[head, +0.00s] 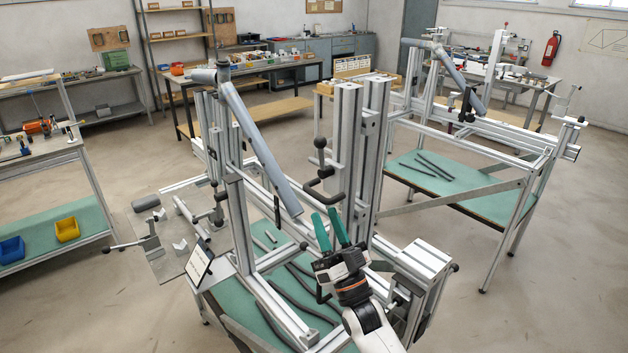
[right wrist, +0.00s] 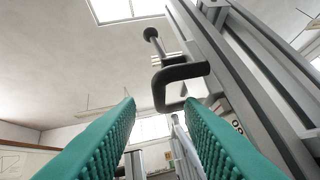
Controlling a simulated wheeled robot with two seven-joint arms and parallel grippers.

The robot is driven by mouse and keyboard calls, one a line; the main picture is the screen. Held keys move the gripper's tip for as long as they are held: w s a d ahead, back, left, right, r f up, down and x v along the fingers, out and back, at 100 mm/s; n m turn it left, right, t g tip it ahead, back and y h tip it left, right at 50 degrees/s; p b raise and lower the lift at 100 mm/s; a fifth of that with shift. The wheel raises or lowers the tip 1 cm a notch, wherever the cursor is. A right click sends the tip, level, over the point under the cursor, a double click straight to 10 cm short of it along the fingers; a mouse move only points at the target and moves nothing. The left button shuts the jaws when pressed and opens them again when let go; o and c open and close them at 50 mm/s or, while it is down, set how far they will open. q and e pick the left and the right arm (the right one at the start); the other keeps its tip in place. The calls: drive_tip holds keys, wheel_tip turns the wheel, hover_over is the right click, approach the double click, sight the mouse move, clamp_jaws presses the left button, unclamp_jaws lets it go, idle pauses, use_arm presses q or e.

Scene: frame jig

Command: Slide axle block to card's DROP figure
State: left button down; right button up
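My right gripper (head: 327,212) has green ribbed fingers, apart, with nothing between them. It points up at the upright aluminium posts (head: 345,155) of the near jig. In the right wrist view the handle (right wrist: 182,82) is beyond the fingers (right wrist: 161,101). I cannot tell for certain which part is the axle block. A white card (head: 199,263) stands tilted at the jig's left; its writing is too small to read. My left gripper is not in view.
A grey tube (head: 260,145) slopes down across the near jig, left of my right gripper. Dark rods lie on the green shelf (head: 262,325) below. A second jig (head: 470,130) stands behind to the right. Open floor (head: 550,260) lies at right.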

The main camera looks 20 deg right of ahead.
sight(319, 181)
drive_tip(key=p+x, duration=0.3)
drive_tip(key=x, duration=0.5)
drive_tip(key=shift+w, duration=0.15)
clamp_jaws()
